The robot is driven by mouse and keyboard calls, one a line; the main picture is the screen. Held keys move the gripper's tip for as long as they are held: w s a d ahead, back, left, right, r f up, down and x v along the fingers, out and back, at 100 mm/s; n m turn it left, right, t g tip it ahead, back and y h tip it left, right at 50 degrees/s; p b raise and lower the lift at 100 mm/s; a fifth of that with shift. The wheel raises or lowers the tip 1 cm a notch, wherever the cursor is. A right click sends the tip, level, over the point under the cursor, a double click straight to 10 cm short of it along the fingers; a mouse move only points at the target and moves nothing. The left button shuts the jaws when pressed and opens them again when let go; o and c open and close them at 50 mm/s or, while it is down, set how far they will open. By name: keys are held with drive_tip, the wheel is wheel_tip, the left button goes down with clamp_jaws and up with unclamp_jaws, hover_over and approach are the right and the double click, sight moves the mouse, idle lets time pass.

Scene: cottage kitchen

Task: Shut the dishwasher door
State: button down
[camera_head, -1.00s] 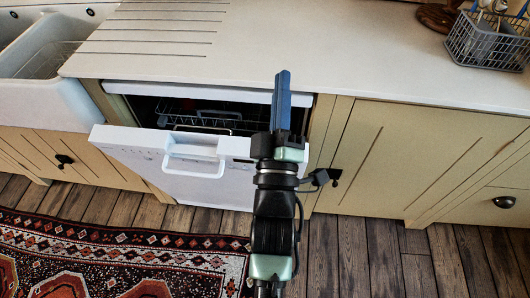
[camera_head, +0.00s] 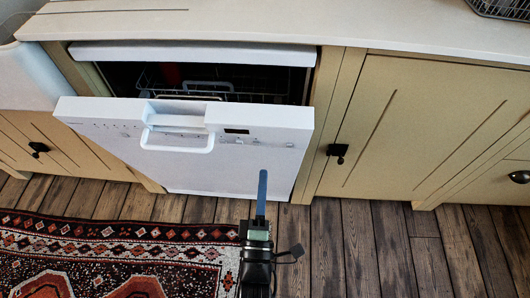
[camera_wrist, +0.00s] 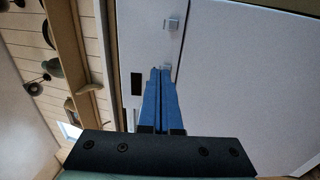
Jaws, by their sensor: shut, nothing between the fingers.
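The white dishwasher door (camera_head: 240,165) is partly open, its top edge tilted out from the cabinet. Its handle (camera_head: 178,140) and small dark display (camera_head: 237,131) face up toward me. Behind the door, the dark opening shows part of a rack (camera_head: 215,83). My gripper (camera_head: 262,178) is shut and empty, in front of the lower right part of the door in the head view. In the wrist view my blue fingers (camera_wrist: 161,75) are together, pointing at a white surface; I cannot tell whether they touch it.
The pale counter (camera_head: 280,22) runs above the dishwasher. A cream cabinet with a dark knob (camera_head: 338,152) stands to its right, and another cabinet knob (camera_head: 38,148) shows at left. A patterned rug (camera_head: 110,255) lies on the wooden floor (camera_head: 370,245). Floor at right is clear.

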sight(266, 141)
drive_tip(key=x, duration=0.7)
drive_tip(key=shift+a+b, duration=0.1)
drive_tip(key=shift+b, duration=0.3)
